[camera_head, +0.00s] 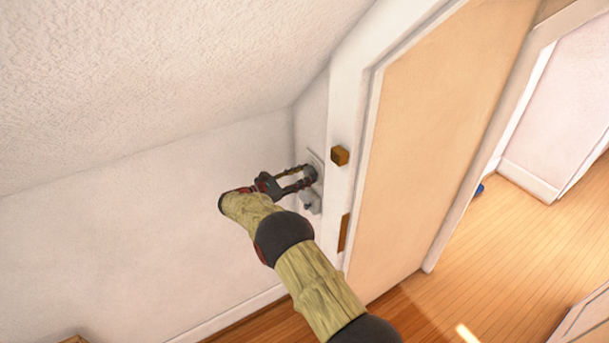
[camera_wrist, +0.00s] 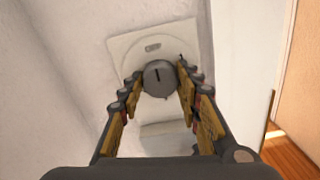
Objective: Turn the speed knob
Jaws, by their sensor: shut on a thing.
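The speed knob (camera_wrist: 159,77) is a round grey knob with a dark line on its face, on a pale wall plate (camera_wrist: 124,44). In the wrist view it sits between the two fingertips of my gripper (camera_wrist: 158,86). In the head view my gripper (camera_head: 304,179) reaches right to the plate beside the door frame, its fingers around the grey knob (camera_head: 311,174). The gripper is shut on the knob. The fingers partly hide the knob's sides. The line on the knob stands close to upright in the wrist view.
A second, smaller grey fitting (camera_head: 311,202) sits just below the knob. The white door frame (camera_head: 345,165) with brass-coloured hardware (camera_head: 340,155) is close on the right. A sloped textured ceiling (camera_head: 150,70) hangs over the left. Wooden floor (camera_head: 500,250) is open at the right.

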